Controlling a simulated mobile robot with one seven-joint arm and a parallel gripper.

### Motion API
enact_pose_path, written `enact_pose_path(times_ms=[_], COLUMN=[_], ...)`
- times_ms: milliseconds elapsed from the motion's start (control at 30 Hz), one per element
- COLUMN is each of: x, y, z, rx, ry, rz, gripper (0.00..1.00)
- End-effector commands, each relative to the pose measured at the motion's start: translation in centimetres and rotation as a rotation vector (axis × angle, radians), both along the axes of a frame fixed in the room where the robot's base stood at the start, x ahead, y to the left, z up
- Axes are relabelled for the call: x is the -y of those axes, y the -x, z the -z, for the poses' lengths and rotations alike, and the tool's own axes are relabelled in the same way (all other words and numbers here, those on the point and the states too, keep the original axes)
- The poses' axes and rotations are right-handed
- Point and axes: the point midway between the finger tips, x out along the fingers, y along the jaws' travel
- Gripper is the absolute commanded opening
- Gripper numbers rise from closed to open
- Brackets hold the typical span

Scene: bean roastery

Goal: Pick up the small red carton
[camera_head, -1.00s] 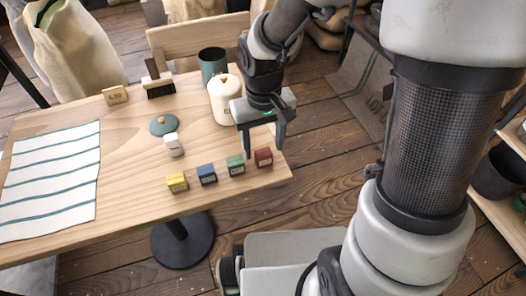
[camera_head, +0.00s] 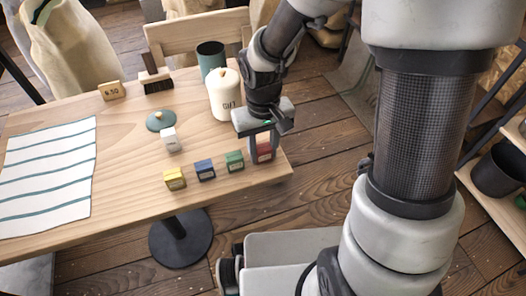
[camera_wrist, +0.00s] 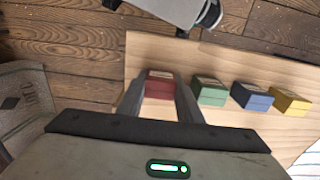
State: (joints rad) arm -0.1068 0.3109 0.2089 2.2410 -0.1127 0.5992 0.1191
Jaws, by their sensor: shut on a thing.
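The small red carton (camera_head: 264,152) stands near the right end of the wooden table (camera_head: 110,205), at the end of a row of small cartons. My gripper (camera_head: 263,156) is lowered over it and shut on it, with a finger on either side. In the wrist view the red carton (camera_wrist: 159,86) shows between my two fingers (camera_wrist: 160,100). The fingers hide part of it in the head view. I cannot tell any gap between the carton and the table.
Green (camera_head: 234,161), blue (camera_head: 205,170) and yellow (camera_head: 175,179) cartons stand in a row to the left. A white box (camera_head: 169,140), teal lid (camera_head: 161,121), cream canister (camera_head: 224,97), teal cup (camera_head: 211,58), brush (camera_head: 156,80) and price sign (camera_head: 111,91) stand behind. A striped cloth (camera_head: 47,180) covers the left.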

Motion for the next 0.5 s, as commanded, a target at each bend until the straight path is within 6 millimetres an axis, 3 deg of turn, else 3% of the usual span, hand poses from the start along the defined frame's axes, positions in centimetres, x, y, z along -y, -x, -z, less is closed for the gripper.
enact_pose_path(times_ms=[233, 500], x=[0.0, 0.0], y=[-0.1, -0.1], z=[-1.2, -6.7], rx=[0.003, 0.004], ry=[-0.001, 0.0], rz=[0.0, 0.001], gripper=[0.11, 0.11])
